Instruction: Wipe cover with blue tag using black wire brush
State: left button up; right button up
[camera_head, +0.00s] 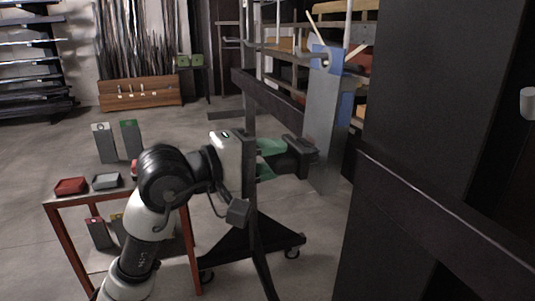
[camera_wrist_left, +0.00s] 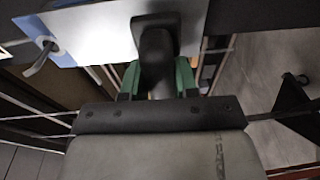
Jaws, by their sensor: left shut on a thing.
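The cover (camera_head: 322,125) is a tall grey panel hanging upright on a dark stand, with a blue tag (camera_head: 323,57) at its top. In the left wrist view the cover is a pale panel (camera_wrist_left: 95,28), with its blue tag (camera_wrist_left: 62,57) and a grey peg at the left. My left gripper (camera_head: 272,158), with green fingers, is shut on the black wire brush (camera_head: 298,158). The brush also shows between the fingers in the left wrist view (camera_wrist_left: 156,52). It is at the cover's middle to lower part; I cannot tell if it touches. My right gripper is not in view.
A red-framed table (camera_head: 98,193) at the left bears a red tray (camera_head: 70,186) and a grey tray (camera_head: 106,181). Grey panels with white and green tags stand behind it. The stand's wheeled base (camera_head: 262,247) is on the floor. A dark cabinet (camera_head: 440,130) fills the right.

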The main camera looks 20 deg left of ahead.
pick_arm(q)
jog(key=shift+s+d, duration=0.15)
jog(key=shift+s, duration=0.1)
jog(key=shift+w+f+b, duration=0.1)
jog(key=shift+b, duration=0.3)
jog(key=shift+w+a+b, duration=0.35)
jog(key=shift+w+a, duration=0.15)
jog(key=shift+w, duration=0.35)
jog(key=shift+w+a+b, duration=0.35)
jog(key=shift+w+a, duration=0.15)
jog(key=shift+w, duration=0.3)
jog(key=shift+a, duration=0.1)
jog(key=b+v, duration=0.1)
jog(key=v, duration=0.2)
jog(key=b+v, duration=0.1)
jog(key=v, duration=0.1)
jog(key=shift+w+a+b, duration=0.1)
jog(key=shift+a+b, duration=0.2)
jog(key=shift+a, duration=0.15)
jog(key=shift+a, duration=0.1)
